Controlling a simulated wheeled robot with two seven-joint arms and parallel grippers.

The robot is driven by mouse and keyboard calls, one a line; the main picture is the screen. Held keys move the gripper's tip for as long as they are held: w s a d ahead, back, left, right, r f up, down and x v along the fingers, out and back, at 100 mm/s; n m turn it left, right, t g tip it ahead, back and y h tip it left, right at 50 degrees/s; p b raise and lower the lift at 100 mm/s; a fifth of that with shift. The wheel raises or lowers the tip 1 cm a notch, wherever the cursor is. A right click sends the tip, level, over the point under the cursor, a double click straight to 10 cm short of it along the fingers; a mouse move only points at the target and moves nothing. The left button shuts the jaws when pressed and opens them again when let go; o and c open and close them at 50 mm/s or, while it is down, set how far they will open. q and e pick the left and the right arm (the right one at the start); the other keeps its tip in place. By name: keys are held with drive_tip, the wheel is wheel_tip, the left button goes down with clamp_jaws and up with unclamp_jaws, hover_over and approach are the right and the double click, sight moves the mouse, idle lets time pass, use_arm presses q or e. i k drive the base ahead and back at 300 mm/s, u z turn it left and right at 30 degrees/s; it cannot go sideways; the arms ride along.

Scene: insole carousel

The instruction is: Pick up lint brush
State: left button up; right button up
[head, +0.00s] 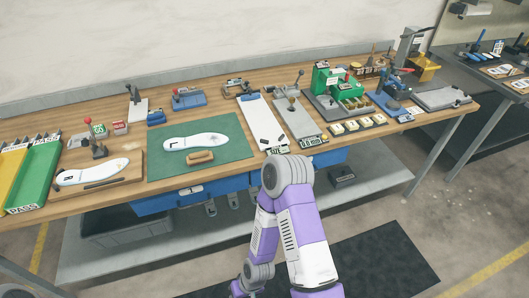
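A small tan-brown block with a rounded top, which looks like the lint brush (200,157), lies on the green mat (228,130), just in front of a white insole (196,141). Its bristle side cannot be made out. Neither gripper shows in the head view. One of my purple and white arms rises from the bottom, bends in front of the table's edge and drops back down out of the frame. It is to the right of the brush and apart from it.
The wooden workbench (75,205) is crowded. A second insole (92,172) lies on a board left of the mat, beside green and yellow trays (35,172). Fixtures and a green press (325,78) stand right and behind. Blue drawers (150,205) hang below the front edge.

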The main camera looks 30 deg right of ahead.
sight(206, 156)
drive_tip(key=z, duration=0.5)
drive_tip(key=i, duration=1)
